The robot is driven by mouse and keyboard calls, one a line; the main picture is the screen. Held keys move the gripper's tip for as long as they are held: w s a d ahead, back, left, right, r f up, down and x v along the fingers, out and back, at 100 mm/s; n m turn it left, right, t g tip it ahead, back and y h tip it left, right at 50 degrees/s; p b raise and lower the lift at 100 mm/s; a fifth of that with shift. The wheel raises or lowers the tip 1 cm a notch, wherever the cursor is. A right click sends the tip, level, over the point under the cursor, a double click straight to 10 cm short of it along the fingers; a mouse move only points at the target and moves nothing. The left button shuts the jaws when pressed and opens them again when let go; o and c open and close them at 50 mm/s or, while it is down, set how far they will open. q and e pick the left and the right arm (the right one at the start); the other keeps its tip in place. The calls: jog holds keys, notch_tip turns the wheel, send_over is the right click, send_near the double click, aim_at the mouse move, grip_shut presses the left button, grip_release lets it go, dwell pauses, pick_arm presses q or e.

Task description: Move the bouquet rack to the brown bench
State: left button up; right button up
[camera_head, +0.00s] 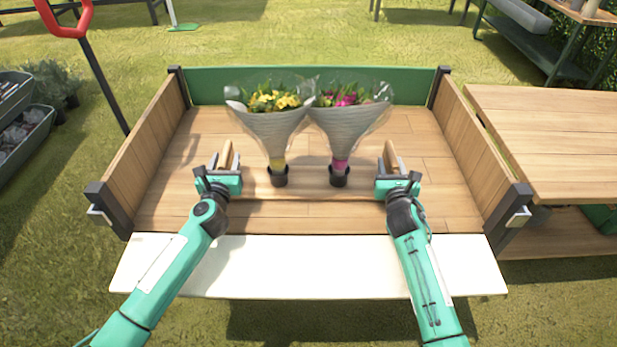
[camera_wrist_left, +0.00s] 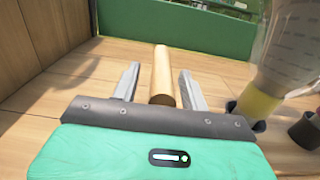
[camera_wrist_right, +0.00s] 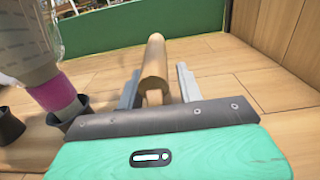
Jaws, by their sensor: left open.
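The bouquet rack has two upright light-wood handles, left (camera_head: 226,153) and right (camera_head: 390,152), and black cups (camera_head: 279,178) between them. Its wooden base blends with the planks of the cart bed. It holds a yellow bouquet (camera_head: 270,120) and a pink bouquet (camera_head: 346,125), both wrapped in grey paper. My left gripper (camera_head: 220,167) is open, its fingers on either side of the left handle (camera_wrist_left: 163,75), with gaps visible. My right gripper (camera_head: 396,167) is open around the right handle (camera_wrist_right: 154,70). The brown bench (camera_head: 560,135) stands right of the cart.
The cart has wooden side walls, left (camera_head: 140,140) and right (camera_head: 465,135), and a green back wall (camera_head: 225,82). A white panel (camera_head: 300,265) extends at its front. The visible bench top is clear. A red-handled tool (camera_head: 95,75) stands at left.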

aim_at(393, 155)
pick_arm(q)
grip_shut()
pick_arm(e)
grip_shut()
pick_arm(q)
jog(key=shift+r, duration=0.2)
pick_arm(e)
jog(key=shift+r, duration=0.2)
pick_arm(q)
jog(key=shift+r, duration=0.1)
pick_arm(e)
jog(key=shift+r, duration=0.1)
